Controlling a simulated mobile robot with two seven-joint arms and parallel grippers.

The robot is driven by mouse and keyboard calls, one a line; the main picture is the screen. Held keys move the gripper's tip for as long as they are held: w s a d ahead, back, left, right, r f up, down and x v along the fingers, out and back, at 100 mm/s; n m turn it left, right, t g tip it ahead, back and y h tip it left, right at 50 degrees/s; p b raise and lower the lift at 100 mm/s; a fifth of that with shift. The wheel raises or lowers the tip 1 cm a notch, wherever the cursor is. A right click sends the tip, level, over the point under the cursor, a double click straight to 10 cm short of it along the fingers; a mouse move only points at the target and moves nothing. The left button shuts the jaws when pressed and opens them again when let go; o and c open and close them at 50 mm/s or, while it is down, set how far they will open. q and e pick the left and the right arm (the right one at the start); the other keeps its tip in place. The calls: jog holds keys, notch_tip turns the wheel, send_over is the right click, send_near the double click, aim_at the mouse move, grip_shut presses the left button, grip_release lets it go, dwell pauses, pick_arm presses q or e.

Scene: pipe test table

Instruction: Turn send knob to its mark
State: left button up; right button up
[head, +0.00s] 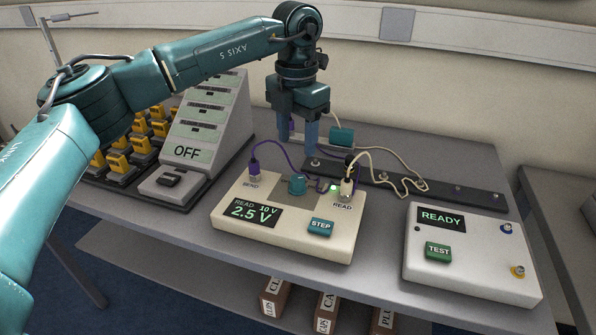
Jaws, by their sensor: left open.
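A cream box (232,222) stands in the middle of the table. Its small teal knob (297,184), which I take for the send knob, sits on a grey patch between the sockets labelled SEND and READ; its mark is too small to make out. The box's display (252,212) reads "READ 10 V" and "2.5 V". A purple plug (254,168) is in the SEND socket and a white plug (347,188) in the READ socket. My left gripper (298,138) points down, open, above and behind the knob, apart from it. My right gripper is out of view.
A white READY tester (470,272) stands right, a grey OFF unit (208,138) left.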

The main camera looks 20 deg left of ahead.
aim_at(297, 178)
pick_arm(q)
notch_tip(297, 178, down, 9)
jog(key=shift+f+p, duration=0.1)
jog(key=shift+p, duration=0.3)
jog(key=shift+c, duration=0.4)
jog(key=c, duration=0.9)
